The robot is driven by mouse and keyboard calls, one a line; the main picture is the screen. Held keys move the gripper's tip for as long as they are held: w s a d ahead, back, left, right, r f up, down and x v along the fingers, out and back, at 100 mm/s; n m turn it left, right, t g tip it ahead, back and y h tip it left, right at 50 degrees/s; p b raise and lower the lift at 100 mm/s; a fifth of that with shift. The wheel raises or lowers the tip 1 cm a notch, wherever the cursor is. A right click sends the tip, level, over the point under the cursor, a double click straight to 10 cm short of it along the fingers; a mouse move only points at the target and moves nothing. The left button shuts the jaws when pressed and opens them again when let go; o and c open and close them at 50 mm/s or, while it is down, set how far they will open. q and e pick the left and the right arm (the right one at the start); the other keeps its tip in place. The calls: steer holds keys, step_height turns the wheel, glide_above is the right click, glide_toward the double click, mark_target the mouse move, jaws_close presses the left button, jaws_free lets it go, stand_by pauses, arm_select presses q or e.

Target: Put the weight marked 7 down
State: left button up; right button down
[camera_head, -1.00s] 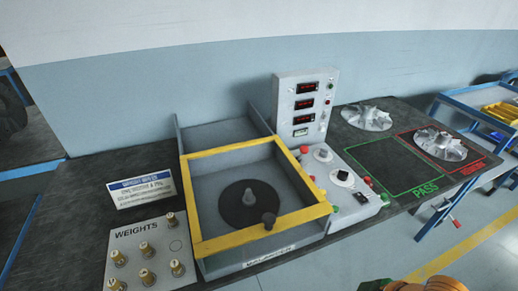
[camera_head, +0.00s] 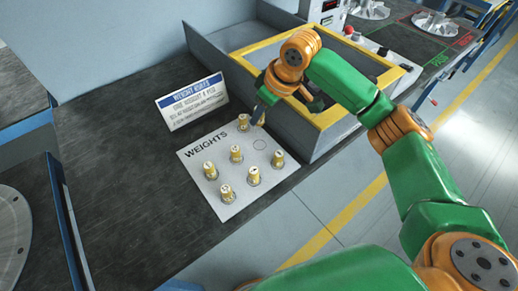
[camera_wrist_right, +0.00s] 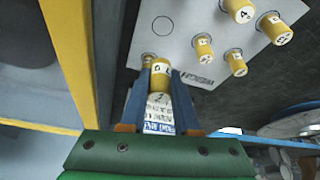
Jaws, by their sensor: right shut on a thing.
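My right gripper (camera_head: 262,109) is shut on a gold weight near the back corner of the weights plate (camera_head: 197,152). In the right wrist view the held weight (camera_wrist_right: 161,72) sits between the two blue fingers; I cannot read its mark surely. An empty printed ring (camera_head: 259,144) lies on the plate, also clear in the wrist view (camera_wrist_right: 163,25). My left gripper is not in view.
Several other gold weights, such as one in front (camera_head: 253,175), stand on the plate. A "weight rule" sign (camera_head: 192,101) stands behind it. The yellow-framed box (camera_head: 322,122) borders the plate on the right. Dark bench is free to the left.

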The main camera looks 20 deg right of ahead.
mark_target(256, 143)
step_height(256, 143, down, 9)
steer(key=shift+d+f, duration=0.1)
steer(key=shift+f, duration=0.05)
steer(key=c, duration=0.6)
jaws_free()
steer(key=shift+c, duration=0.2)
steer(key=v, duration=1.2)
steer(key=shift+p, duration=0.45)
